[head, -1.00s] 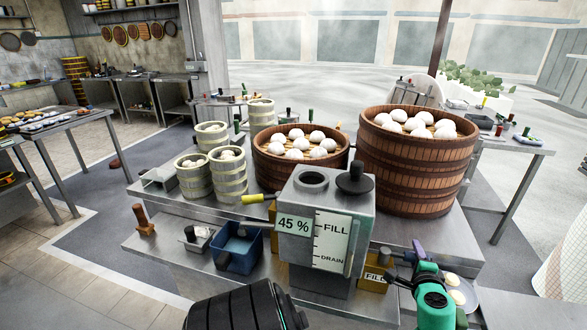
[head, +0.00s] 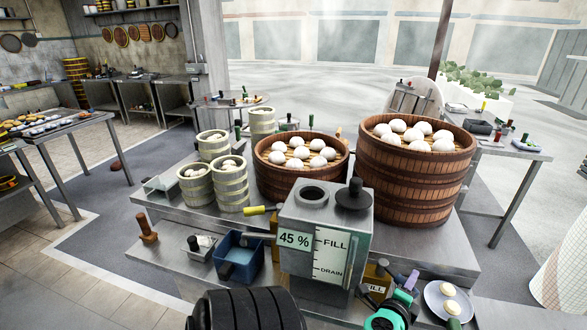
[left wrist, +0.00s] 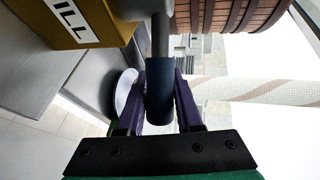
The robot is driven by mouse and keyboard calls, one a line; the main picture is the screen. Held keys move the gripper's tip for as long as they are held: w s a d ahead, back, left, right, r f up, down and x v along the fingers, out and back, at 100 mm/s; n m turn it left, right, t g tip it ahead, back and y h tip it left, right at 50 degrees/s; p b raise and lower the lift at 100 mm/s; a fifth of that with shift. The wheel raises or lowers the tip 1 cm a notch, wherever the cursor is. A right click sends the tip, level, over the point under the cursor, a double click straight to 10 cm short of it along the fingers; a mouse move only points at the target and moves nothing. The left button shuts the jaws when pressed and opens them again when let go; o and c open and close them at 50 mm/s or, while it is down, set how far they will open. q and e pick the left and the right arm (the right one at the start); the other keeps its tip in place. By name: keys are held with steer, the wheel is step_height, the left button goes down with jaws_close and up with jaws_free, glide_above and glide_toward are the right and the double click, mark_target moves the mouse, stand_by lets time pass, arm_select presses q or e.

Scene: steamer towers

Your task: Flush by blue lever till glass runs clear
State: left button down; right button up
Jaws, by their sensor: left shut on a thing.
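The grey metal tank (head: 300,212) stands at the front of the counter. Its display (head: 294,240) reads 45 %, beside a pale gauge panel (head: 332,262) marked FILL and DRAIN. A yellow box (head: 374,290) with a FILL label sits at the tank's right foot; it also shows in the left wrist view (left wrist: 85,20). My left gripper (head: 411,282), green with purple fingers, is beside that box. In the left wrist view its fingers (left wrist: 160,95) are shut on the dark blue lever grip (left wrist: 159,92). In the head view the gripper largely hides this grip. My right gripper is out of view.
A yellow-handled lever (head: 257,211) sticks out left of the tank above a blue bin (head: 240,275). Bamboo steamers (head: 415,180) with white buns stand behind. A plate (head: 436,304) with buns lies right of my gripper.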

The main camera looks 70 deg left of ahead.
arm_select(q)
steer(key=shift+s+d+f+m+t+h, duration=0.3)
steer(key=shift+s+m+h, duration=0.2)
steer(key=shift+s+h, duration=0.1)
steer(key=shift+s, duration=0.1)
stand_by(2.7)
stand_by(0.8)
